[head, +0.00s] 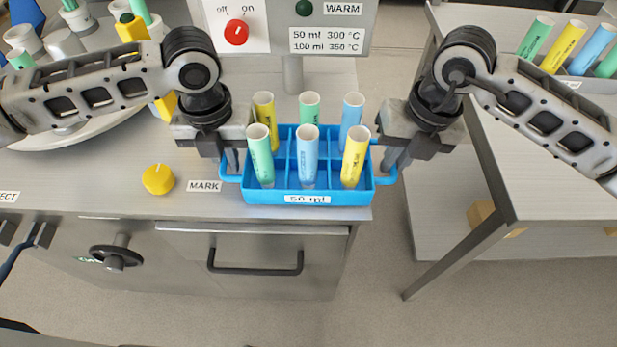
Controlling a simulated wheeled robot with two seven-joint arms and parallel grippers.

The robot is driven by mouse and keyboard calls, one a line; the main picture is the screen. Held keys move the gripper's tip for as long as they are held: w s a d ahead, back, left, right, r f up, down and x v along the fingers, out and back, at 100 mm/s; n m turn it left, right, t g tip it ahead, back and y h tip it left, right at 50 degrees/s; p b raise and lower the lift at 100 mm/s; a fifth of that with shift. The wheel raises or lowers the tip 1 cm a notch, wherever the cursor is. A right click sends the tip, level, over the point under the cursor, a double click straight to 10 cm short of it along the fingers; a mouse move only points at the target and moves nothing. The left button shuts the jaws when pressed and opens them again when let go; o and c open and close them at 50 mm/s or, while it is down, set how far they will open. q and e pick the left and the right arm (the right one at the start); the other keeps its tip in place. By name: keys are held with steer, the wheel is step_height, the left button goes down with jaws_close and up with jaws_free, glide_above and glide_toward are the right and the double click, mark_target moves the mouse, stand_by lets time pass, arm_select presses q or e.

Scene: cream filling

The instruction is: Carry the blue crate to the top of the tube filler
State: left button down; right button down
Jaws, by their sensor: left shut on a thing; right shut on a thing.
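The blue crate (306,197) is in the middle of the head view, upright, over the front right part of the metal counter. Its front label looks like "50 ml". It holds several upright tubes in compartments: green, blue and yellow, such as the front blue tube (307,160). My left gripper (232,168) is shut on the crate's left handle. My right gripper (388,166) is shut on its right handle. I cannot tell whether the crate's base touches the counter. The tube filler (95,110) seems to be the machine with the round plate at upper left, partly hidden by my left arm.
A yellow knob (158,179) and a "MARK" label (205,186) lie left of the crate. A panel with a red knob (236,32) stands behind. A side table (545,170) at right bears another rack of tubes (577,85). A floor gap separates the tables.

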arm_select(q)
steer(key=shift+a+f+b, duration=0.1)
steer(key=shift+f+b, duration=0.25)
steer(key=shift+f, duration=0.3)
arm_select(e)
steer(key=shift+d+f, duration=0.1)
steer(key=shift+f, duration=0.5)
arm_select(q)
steer(key=c, duration=1.5)
jaws_free()
arm_select(e)
steer(key=c, duration=1.5)
jaws_free()
arm_select(q)
steer(key=shift+r, duration=0.1)
steer(key=shift+r, duration=0.2)
step_height(320, 180, up, 10)
steer(key=shift+r, duration=0.2)
arm_select(e)
steer(key=shift+r, duration=0.2)
arm_select(q)
steer(key=shift+r, duration=0.6)
arm_select(e)
step_height(320, 180, up, 12)
steer(key=d, duration=0.2)
steer(key=shift+f, duration=0.2)
arm_select(q)
steer(key=shift+s, duration=0.1)
